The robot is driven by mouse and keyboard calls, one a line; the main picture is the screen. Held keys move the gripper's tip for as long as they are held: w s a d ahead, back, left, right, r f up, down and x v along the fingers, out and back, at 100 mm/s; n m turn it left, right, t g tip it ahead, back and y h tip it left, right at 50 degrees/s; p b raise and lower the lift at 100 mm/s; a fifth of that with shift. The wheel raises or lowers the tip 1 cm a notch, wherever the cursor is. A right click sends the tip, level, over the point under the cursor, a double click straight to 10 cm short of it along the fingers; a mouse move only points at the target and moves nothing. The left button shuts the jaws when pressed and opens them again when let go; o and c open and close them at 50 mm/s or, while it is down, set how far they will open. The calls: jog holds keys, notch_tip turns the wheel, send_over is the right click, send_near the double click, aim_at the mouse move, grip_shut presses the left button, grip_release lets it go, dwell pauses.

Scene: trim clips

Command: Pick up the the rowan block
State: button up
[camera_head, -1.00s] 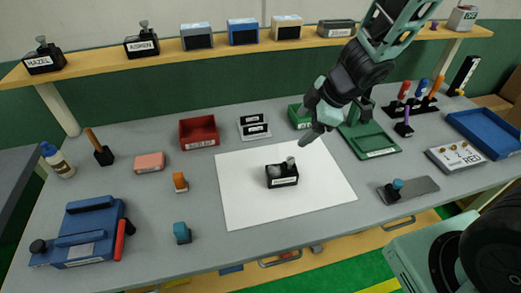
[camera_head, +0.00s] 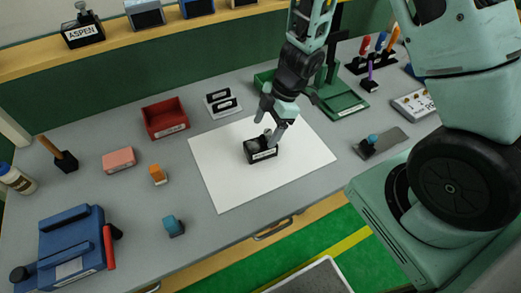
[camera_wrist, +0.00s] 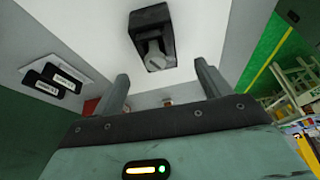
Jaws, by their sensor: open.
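A black block (camera_head: 262,149) with a grey knob on top and a white label stands on a white sheet (camera_head: 215,190) on the bench. Its label is too small to read, so I cannot tell whether it is the rowan block. My gripper (camera_head: 269,130) is open just above and behind this block, its fingers close to the knob. In the wrist view my gripper (camera_wrist: 162,82) is open and empty. The black block (camera_wrist: 151,22) with its grey knob lies beyond the fingertips, roughly centred between them. I see no contact.
A black block labelled ASPEN (camera_head: 83,28) stands on the wooden shelf (camera_head: 40,62). A red bin (camera_head: 165,118), black labelled pieces (camera_head: 222,104), an orange piece (camera_head: 158,175) and a teal piece (camera_head: 173,226) surround the sheet. A green fixture (camera_head: 335,100) stands right of my gripper.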

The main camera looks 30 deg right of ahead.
aim_at(258, 144)
jog(key=b+x, duration=0.1)
jog(key=x, duration=0.5)
jog(key=shift+w+f, duration=0.1)
jog(key=shift+f, duration=0.2)
jog(key=c, duration=1.2)
